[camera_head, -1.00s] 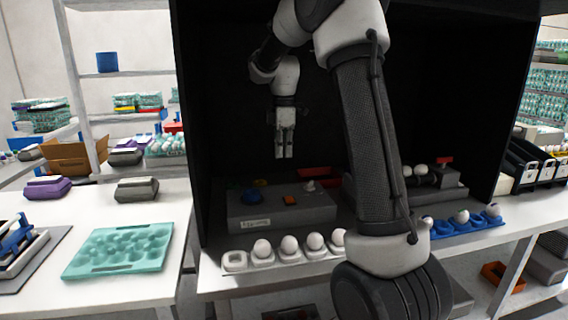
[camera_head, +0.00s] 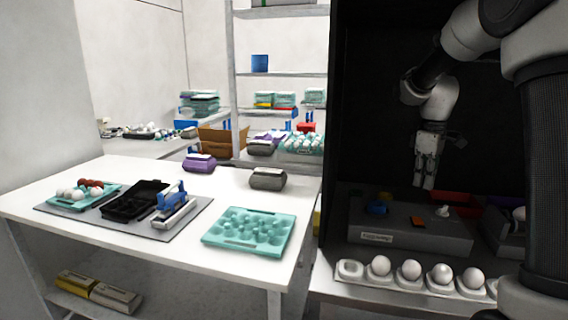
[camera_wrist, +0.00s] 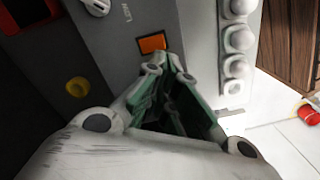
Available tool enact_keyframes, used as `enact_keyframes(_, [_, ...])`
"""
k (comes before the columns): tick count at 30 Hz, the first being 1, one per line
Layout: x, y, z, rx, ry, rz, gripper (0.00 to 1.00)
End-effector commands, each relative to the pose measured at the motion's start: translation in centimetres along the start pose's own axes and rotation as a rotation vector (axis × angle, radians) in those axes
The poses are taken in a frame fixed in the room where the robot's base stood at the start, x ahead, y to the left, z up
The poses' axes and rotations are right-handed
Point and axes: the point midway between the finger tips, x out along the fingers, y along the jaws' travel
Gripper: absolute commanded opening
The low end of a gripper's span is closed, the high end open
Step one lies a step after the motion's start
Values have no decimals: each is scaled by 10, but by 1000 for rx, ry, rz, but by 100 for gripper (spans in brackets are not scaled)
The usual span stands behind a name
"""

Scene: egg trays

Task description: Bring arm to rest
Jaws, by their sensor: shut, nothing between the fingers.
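My gripper (camera_head: 425,184) hangs fingers-down inside the black booth, above the grey machine (camera_head: 400,232) with the orange button. Its fingers are shut with nothing between them. In the wrist view my gripper (camera_wrist: 178,62) shows its fingertips close together near the orange button (camera_wrist: 152,42). I cannot tell the exact gap between the fingertips and the machine. My arm comes down from the upper right in the head view and hides part of the booth.
A white egg holder row (camera_head: 350,269) with several eggs lies along the booth's front edge. On the white table (camera_head: 110,168) at left are a teal egg tray (camera_head: 248,232), a black carton (camera_head: 135,200), a blue-and-white device (camera_head: 174,204) and closed purple and grey cartons. Shelves stand behind.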

Motion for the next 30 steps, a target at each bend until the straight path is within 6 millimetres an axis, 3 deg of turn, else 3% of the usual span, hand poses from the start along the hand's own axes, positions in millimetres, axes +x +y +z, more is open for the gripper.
enact_keyframes(6, [-13, -64, 53, 384, 26, 18, 0])
enact_keyframes(12, [-27, -134, 110, 663, 106, 53, 0])
enact_keyframes(18, [-27, -197, 164, 774, 226, 91, 0])
enact_keyframes(23, [-31, -222, 186, 751, 317, 126, 0])
enact_keyframes(30, [-47, -227, 188, 735, 395, 155, 0])
